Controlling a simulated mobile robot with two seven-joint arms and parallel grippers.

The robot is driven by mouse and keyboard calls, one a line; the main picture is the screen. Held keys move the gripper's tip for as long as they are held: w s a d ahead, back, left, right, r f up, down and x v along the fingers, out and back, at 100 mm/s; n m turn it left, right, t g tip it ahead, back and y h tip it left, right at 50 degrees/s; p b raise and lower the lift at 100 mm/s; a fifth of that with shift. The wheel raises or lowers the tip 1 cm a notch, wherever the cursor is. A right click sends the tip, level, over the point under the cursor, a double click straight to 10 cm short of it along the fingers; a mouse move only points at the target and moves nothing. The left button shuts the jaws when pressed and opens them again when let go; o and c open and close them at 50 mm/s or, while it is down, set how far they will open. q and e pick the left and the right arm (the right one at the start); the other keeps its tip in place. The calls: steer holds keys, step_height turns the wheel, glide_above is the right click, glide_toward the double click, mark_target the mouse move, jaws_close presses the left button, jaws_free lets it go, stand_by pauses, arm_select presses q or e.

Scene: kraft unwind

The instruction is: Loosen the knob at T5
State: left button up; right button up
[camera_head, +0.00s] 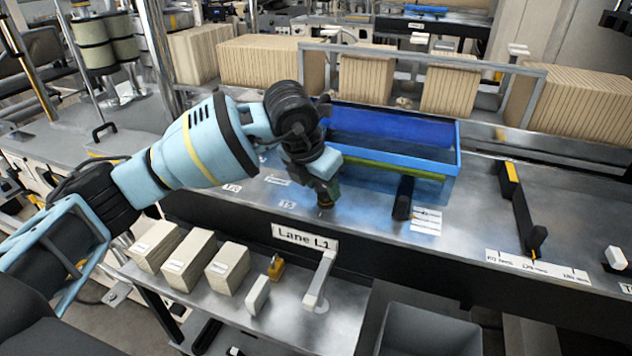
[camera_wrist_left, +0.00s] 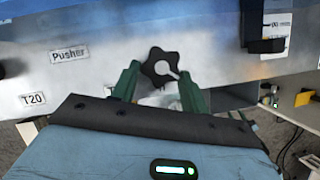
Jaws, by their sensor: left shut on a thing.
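The black lobed knob (camera_wrist_left: 160,66) shows in the left wrist view, between the two green fingers of my left gripper (camera_wrist_left: 158,82). The fingers are shut on its sides. In the head view my left gripper (camera_head: 325,200) points down at the steel deck beside the T5 label (camera_head: 287,204), and its fingers mostly hide the knob there. My right gripper is in neither view.
A "Lane L1" sign (camera_head: 305,238) hangs at the deck's front edge. A Pusher label (camera_wrist_left: 69,55) is left of the knob.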

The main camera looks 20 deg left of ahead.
arm_select(q)
steer(key=n+y, duration=0.1)
steer(key=n, duration=0.3)
steer(key=d+n+y, duration=0.1)
steer(key=n, duration=0.1)
steer(key=shift+s+f+y, duration=0.2)
steer(key=shift+f+y, duration=0.1)
steer(key=shift+f, duration=0.05)
steer(key=n, duration=0.2)
steer(key=n+y, duration=0.1)
steer(key=n, duration=0.1)
steer(key=n+g+y, duration=0.1)
steer(key=n, duration=0.1)
steer(key=shift+w+d+f, duration=0.15)
steer(key=shift+d, duration=0.2)
steer(key=shift+n, duration=0.4)
steer(key=o, duration=1)
steer(key=shift+w, duration=0.15)
steer(key=shift+r, duration=0.3)
steer(key=shift+r, duration=0.1)
steer(key=v, duration=0.7)
steer(key=shift+d+r, duration=0.15)
steer(key=shift+r, duration=0.05)
